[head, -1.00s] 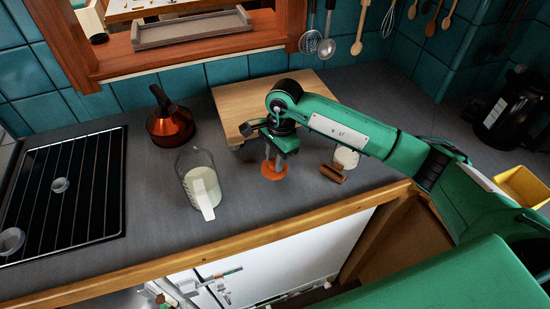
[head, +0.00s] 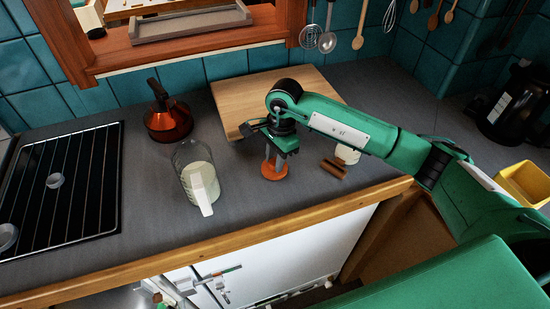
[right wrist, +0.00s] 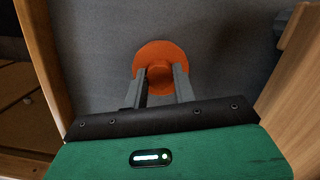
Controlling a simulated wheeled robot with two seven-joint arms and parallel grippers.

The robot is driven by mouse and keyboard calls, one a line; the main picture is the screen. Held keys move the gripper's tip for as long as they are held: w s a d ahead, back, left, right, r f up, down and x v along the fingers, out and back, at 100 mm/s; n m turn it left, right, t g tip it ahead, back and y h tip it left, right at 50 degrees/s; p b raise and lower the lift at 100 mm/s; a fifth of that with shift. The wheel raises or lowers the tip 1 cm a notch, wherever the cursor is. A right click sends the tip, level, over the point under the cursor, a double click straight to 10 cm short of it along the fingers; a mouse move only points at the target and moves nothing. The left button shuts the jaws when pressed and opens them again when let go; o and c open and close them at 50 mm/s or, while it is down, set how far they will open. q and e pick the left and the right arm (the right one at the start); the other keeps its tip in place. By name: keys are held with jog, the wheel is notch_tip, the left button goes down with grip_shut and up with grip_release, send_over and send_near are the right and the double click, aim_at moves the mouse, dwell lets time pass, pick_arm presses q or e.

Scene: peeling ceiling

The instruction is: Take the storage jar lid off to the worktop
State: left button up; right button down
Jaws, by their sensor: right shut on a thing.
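The orange round lid (head: 274,171) is at the worktop (head: 245,196), right of the glass vessel. My right gripper (head: 275,158) points down over it and is shut on its central knob. In the right wrist view the two fingers reach the knob of the lid (right wrist: 160,57), with grey worktop around it. I cannot tell whether the lid touches the worktop. A clear open glass vessel (head: 184,157) with pale contents and a white handle stands upright on the left. A white round object (head: 348,155) is partly hidden behind my right arm. My left gripper is not in view.
A copper kettle (head: 168,121) stands behind the glass vessel, and a black hob (head: 90,185) is at the left. A wooden board (head: 228,100) lies behind my gripper. A brown block-like object (head: 333,170) is right of the lid. The wooden front edge (head: 240,232) runs below.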

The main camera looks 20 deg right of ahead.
jog(key=shift+f, duration=0.2)
jog(key=c, duration=1.1)
grip_release()
jog(key=shift+r, duration=0.1)
jog(key=shift+o, duration=0.2)
notch_tip(320, 180, up, 19)
jog(key=d+b, duration=0.1)
jog(key=shift+w+d, duration=0.3)
jog(key=shift+d, duration=0.1)
jog(key=shift+f, duration=0.2)
